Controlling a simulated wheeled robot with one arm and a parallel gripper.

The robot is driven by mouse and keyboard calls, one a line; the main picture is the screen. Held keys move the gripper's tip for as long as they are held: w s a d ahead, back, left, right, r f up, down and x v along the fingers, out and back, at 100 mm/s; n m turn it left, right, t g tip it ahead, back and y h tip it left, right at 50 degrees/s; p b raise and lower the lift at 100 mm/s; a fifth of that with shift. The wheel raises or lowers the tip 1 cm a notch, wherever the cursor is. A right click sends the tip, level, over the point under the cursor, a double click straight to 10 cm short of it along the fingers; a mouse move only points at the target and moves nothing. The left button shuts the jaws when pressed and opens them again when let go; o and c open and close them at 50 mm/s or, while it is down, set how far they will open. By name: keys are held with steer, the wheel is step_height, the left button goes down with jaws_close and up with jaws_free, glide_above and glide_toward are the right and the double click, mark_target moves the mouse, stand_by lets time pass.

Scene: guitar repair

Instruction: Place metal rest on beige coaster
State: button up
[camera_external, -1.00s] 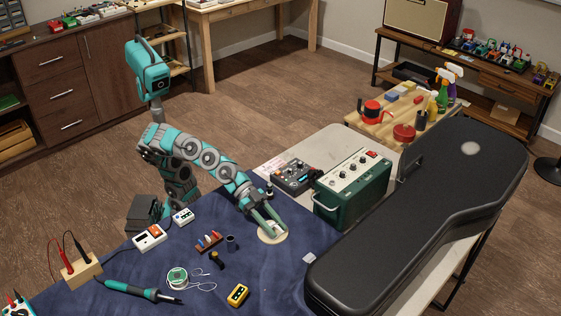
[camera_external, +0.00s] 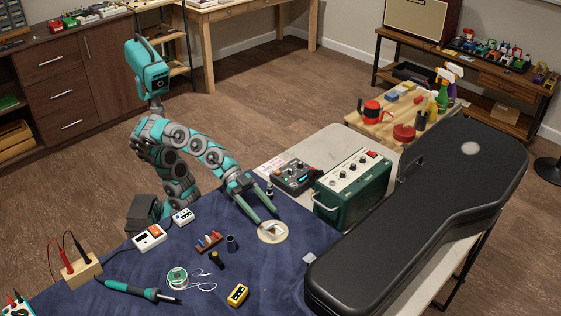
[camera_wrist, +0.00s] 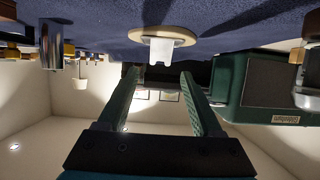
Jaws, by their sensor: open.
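The beige coaster (camera_external: 263,237) is a round disc lying on the blue cloth; it also shows in the wrist view (camera_wrist: 180,34). The metal rest (camera_external: 273,229) is a small pale piece on the coaster, and in the wrist view it is a light block (camera_wrist: 161,51) against the coaster. My gripper (camera_external: 267,220) is open, just behind and above the coaster, with its fingers apart. In the wrist view its two green fingers (camera_wrist: 188,82) are spread with nothing between them, and the rest lies beyond their tips.
A green amplifier box (camera_external: 352,189) stands right of the coaster, with a grey device (camera_external: 293,176) behind. A large black guitar case (camera_external: 430,215) fills the right side.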

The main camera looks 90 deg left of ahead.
steer(key=shift+v, duration=2.9)
